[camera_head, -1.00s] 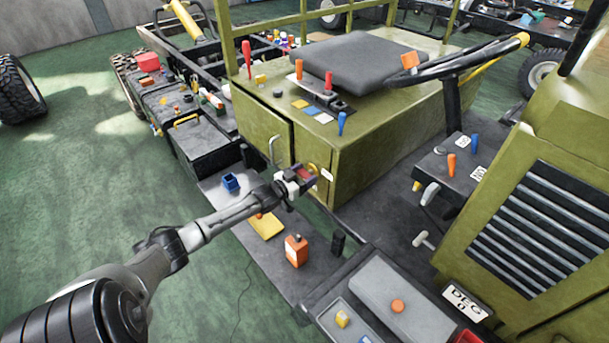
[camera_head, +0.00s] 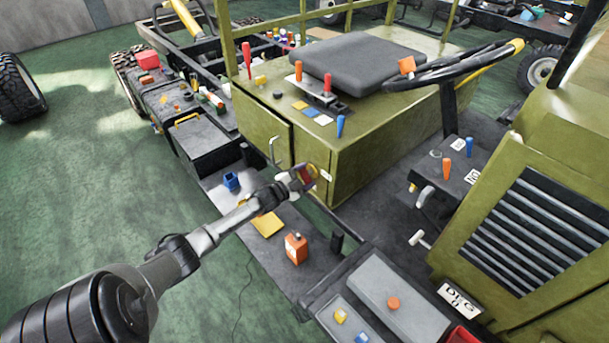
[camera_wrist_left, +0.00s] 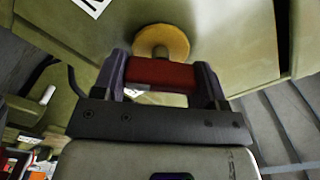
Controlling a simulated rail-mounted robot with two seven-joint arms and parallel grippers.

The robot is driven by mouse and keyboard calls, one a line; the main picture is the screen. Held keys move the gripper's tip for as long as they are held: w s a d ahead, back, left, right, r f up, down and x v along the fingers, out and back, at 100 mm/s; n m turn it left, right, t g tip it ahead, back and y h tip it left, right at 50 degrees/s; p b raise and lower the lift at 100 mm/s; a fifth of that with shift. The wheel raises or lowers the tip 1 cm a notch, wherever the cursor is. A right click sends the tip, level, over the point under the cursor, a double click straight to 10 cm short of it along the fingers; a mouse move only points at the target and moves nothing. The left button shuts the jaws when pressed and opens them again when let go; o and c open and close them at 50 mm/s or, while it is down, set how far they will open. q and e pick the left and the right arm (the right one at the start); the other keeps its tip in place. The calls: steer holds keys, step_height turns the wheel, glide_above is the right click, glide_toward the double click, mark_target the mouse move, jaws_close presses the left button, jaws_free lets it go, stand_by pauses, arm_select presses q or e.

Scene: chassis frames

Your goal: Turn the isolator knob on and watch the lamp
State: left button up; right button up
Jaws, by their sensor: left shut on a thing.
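The isolator knob has a red bar handle (camera_wrist_left: 161,74) in front of a round yellow disc (camera_wrist_left: 165,42). It sits on the olive seat box's lower side, where the yellow disc also shows in the head view (camera_head: 314,169). My left gripper (camera_head: 305,176) is at the knob. In the left wrist view its dark fingers (camera_wrist_left: 162,78) are shut on the red handle, one at each end. The gripper hides part of the knob in the head view. I cannot tell which part is the lamp. My right gripper is not in view.
A bent metal handle (camera_head: 273,152) stands close left of my gripper. Below are a grey step (camera_head: 250,245), an orange container (camera_head: 296,249), a yellow pad (camera_head: 266,225) and a blue holder (camera_head: 231,181). Open green floor (camera_head: 90,200) lies at left.

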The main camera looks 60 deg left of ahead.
arm_select(q)
steer(key=m, duration=0.4)
steer(key=shift+f+b, duration=0.15)
steer(key=shift+b, duration=0.15)
steer(key=shift+m+b, duration=0.3)
steer(key=shift+m, duration=1.7)
steer(key=o, duration=0.9)
steer(key=shift+o, duration=0.2)
steer(key=shift+s, duration=0.1)
